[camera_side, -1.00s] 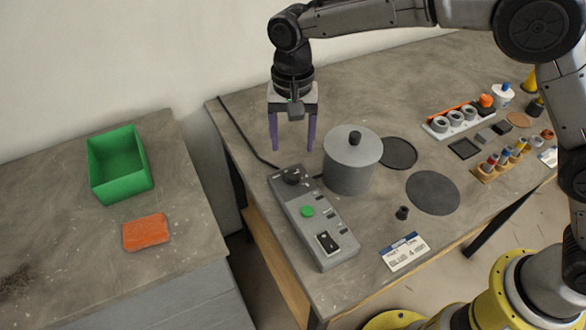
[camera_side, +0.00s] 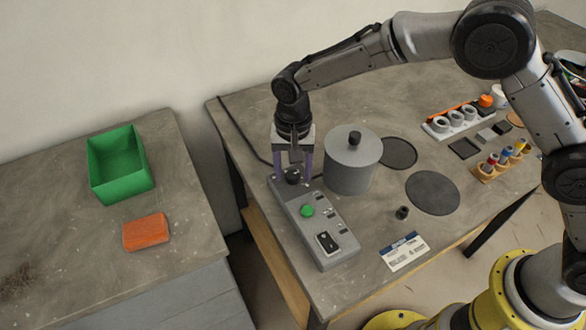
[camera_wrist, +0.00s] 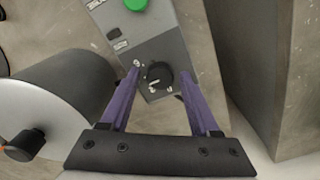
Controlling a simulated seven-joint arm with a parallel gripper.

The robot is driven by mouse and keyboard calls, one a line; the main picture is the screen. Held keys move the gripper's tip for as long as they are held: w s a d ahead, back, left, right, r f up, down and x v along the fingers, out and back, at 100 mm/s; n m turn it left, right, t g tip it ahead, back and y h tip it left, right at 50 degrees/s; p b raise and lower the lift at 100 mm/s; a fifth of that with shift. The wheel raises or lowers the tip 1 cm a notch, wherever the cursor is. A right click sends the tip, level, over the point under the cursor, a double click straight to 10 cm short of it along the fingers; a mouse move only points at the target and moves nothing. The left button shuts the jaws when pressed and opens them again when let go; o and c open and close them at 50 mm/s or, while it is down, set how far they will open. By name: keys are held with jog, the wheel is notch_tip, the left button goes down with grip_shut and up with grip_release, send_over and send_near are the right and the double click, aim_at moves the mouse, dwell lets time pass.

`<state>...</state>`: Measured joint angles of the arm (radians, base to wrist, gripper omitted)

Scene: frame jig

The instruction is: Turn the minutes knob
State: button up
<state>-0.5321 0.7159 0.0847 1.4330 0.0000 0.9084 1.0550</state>
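The minutes knob (camera_side: 293,175) is a round black dial at the far end of a grey control box (camera_side: 335,255). It also shows in the wrist view (camera_wrist: 158,75). My gripper (camera_side: 293,181) points down over that end of the box, with its purple fingers on either side of the knob. In the wrist view my gripper (camera_wrist: 157,88) is open, and a gap shows between each finger and the knob. A green button (camera_side: 307,211) and a black rocker switch (camera_side: 327,242) sit further along the box.
A grey lidded pot (camera_side: 351,170) stands close to the right of the box. Dark discs (camera_side: 433,192), a small black piece (camera_side: 402,212) and a printed card (camera_side: 404,251) lie further right. A green bin (camera_side: 120,165) and an orange block (camera_side: 146,232) are on the left table.

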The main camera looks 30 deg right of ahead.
grip_shut()
jog(key=shift+r+n, duration=0.1)
jog(key=shift+n, duration=0.2)
jog(key=n, duration=0.3)
jog(key=shift+n, duration=0.3)
jog(key=n, duration=0.4)
jog(key=shift+a+n, duration=0.1)
jog(key=shift+n, duration=0.2)
jog(key=n, duration=0.4)
jog(key=shift+n, duration=2.5)
